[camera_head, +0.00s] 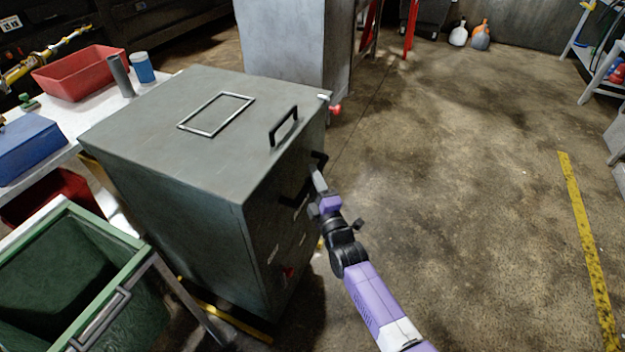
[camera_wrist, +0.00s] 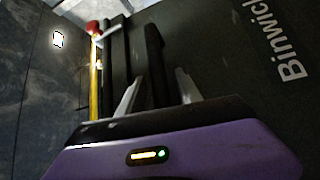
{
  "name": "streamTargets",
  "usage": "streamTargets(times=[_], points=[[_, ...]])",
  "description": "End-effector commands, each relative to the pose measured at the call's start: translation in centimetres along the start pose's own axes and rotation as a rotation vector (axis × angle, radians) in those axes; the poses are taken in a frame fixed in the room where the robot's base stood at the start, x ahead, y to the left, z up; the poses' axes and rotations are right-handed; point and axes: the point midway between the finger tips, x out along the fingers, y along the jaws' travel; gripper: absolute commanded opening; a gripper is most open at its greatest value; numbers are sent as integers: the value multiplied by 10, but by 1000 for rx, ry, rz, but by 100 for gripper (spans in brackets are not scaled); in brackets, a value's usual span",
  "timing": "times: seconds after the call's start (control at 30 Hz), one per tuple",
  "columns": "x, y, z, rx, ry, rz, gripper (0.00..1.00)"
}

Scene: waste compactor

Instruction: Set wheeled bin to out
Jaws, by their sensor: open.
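A large dark grey-green box (camera_head: 205,165), a cabinet or bin body, stands in the middle of the head view. I cannot tell whether it is or holds the wheeled bin; no wheels show. A black handle (camera_head: 318,160) sits on its right-hand face; a dark bar (camera_wrist: 155,60) runs close in the wrist view. My gripper (camera_head: 317,183) is open at that face. In the wrist view its fingers (camera_wrist: 158,90) lie on either side of the dark bar, not closed on it. Whether they touch it is unclear. White lettering reading "Binwick" (camera_wrist: 278,45) marks the panel.
An open green container (camera_head: 70,265) stands at the left front. A bench (camera_head: 150,88) with a red tray (camera_head: 78,72) is behind it. A grey cabinet (camera_head: 280,45) stands behind the box. The concrete floor to the right is clear up to a yellow line (camera_head: 585,235).

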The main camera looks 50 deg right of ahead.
Motion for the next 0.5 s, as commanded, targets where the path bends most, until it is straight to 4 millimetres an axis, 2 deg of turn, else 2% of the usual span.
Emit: streamTargets(times=[0.13,0.33,0.5], points=[[0,0,0,0,0,0,41],[0,0,0,0,0,0,2],[0,0,0,1,0,-1,0]])
